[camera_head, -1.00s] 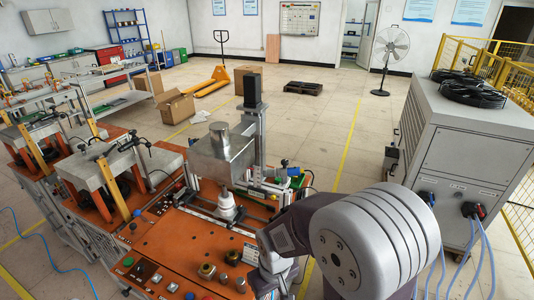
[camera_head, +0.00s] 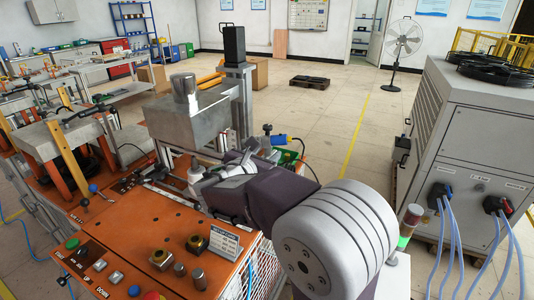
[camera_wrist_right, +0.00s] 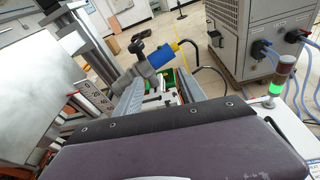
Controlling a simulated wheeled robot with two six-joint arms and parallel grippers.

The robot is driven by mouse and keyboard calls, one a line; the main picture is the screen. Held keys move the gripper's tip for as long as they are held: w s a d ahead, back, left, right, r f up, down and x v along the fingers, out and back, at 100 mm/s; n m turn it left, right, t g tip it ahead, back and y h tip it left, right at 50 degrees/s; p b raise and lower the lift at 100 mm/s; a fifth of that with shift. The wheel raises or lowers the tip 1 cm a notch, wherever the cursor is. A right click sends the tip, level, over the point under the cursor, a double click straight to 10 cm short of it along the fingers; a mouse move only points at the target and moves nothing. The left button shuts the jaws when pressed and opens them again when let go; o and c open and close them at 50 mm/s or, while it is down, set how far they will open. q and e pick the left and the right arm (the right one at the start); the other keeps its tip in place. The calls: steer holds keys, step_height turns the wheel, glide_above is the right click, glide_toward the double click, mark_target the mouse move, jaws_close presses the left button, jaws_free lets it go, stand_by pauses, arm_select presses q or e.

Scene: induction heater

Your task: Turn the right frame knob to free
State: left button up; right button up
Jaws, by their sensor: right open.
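The orange control panel (camera_head: 130,222) fills the lower left of the head view. My right gripper (camera_head: 222,176) is open, behind the knobs, beside the white conical part (camera_head: 195,173) of the machine. Its fingertips are hard to make out, and any contact is unclear. My left gripper is out of view.
A steel box (camera_head: 190,115) with a cylinder on top stands left of my right gripper. A blue-and-yellow fitting (camera_wrist_right: 165,55) lies beyond the gripper in the wrist view. A grey cabinet (camera_head: 475,160) with blue hoses stands at the right.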

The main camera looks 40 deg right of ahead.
mark_target(266, 129)
steer(key=w+d+r, duration=0.1)
steer(key=w+d, duration=0.1)
steer(key=w+d+r+n+t+h, duration=0.1)
steer(key=w+d, duration=0.1)
steer(key=w, duration=0.1)
steer(key=w+d+r+n+t+b, duration=0.1)
steer(key=w+d, duration=0.1)
steer(key=shift+w+d+r+h, duration=0.15)
steer(key=shift+d+h, duration=0.1)
steer(key=shift+h, duration=0.15)
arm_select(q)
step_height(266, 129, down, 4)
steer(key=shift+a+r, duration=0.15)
